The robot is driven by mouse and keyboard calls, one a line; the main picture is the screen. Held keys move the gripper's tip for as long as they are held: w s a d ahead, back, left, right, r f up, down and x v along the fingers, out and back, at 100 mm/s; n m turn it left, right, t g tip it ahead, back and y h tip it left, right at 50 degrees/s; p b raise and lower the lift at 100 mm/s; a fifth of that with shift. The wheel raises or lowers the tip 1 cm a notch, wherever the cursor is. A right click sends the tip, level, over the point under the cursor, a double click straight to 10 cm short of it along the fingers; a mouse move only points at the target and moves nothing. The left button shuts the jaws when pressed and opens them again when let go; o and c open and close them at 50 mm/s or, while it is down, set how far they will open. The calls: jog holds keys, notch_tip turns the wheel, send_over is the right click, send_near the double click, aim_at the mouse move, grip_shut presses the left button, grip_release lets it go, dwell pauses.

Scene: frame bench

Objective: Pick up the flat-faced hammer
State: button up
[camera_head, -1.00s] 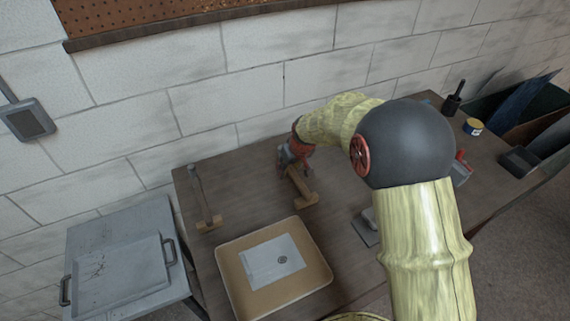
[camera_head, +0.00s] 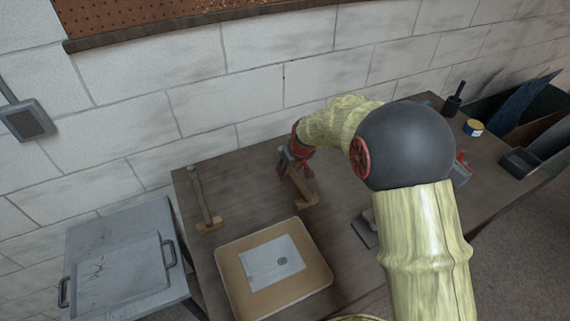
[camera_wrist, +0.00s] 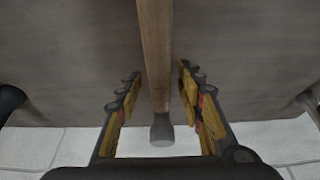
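A hammer (camera_head: 304,198) with a tan wooden head lies on the bench, its handle running back under my gripper (camera_head: 297,165). In the wrist view, its long wooden handle (camera_wrist: 155,50) passes between the two fingers of my gripper (camera_wrist: 158,80) and ends in a grey butt (camera_wrist: 162,131). Gaps show on both sides of the handle, so the fingers are open around it. Its head is outside the wrist view. A second hammer (camera_head: 209,223) with a similar tan head lies to the left, apart from my gripper. I cannot tell the face shapes.
A shallow tan tray (camera_head: 231,282) holding a pale sheet is at the front of the bench. A grey cart (camera_head: 85,240) stands to the left. A yellow-blue tin (camera_head: 473,128) and a dark box (camera_head: 519,160) are at the right. The block wall is close behind.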

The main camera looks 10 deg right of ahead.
jog(key=shift+c, duration=1.2)
grip_shut()
jog(key=shift+r, duration=0.1)
